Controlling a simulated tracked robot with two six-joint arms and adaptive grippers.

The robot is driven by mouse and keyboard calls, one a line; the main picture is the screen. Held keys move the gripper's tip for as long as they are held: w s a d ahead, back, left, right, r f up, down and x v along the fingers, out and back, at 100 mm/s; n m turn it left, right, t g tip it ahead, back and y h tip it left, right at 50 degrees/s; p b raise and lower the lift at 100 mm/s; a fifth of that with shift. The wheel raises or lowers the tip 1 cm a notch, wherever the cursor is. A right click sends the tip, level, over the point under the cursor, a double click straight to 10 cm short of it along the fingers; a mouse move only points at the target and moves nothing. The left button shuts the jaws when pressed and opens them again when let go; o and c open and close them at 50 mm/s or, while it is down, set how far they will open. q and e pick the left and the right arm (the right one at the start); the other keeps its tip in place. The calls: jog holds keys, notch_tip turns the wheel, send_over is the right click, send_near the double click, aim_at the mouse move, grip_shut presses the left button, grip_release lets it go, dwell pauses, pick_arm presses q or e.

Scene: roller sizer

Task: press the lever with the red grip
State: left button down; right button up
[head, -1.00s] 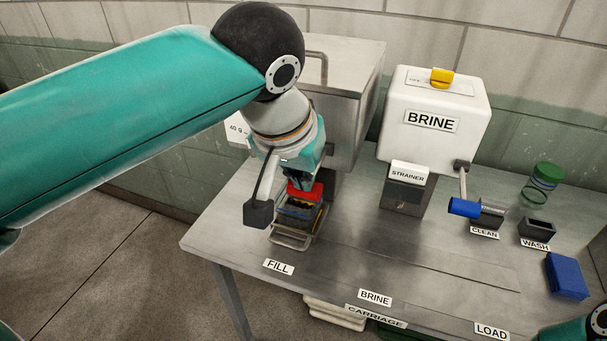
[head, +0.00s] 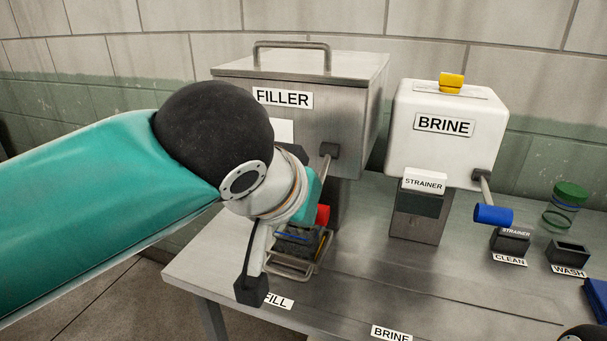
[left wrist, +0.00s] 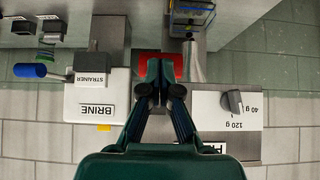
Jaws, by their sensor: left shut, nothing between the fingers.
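The lever (head: 326,172) comes off the right side of the grey FILLER box (head: 355,95) and slants down to its red grip (head: 323,214). In the left wrist view the red grip (left wrist: 178,62) lies right at my fingertips, partly covered by them. My left gripper (left wrist: 161,78) is shut and empty, with its fingers pointing at the grip. In the head view my own wrist and arm hide most of that gripper. I cannot tell whether the fingertips touch the grip.
A dark container (head: 297,240) stands in a wire carriage (head: 292,268) just below the red grip. The white BRINE box (head: 440,145) has its own lever with a blue grip (head: 493,214). Bare steel table (head: 400,280) lies in front.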

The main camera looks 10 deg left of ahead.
pick_arm(q)
jog(key=shift+f, duration=0.3)
dwell(0.4)
jog(key=s+f+p+v, duration=0.1)
jog(key=v, duration=1.2)
jog(key=shift+s+a+p, duration=0.2)
jog(key=shift+s+p, duration=0.2)
jog(key=shift+s, duration=0.15)
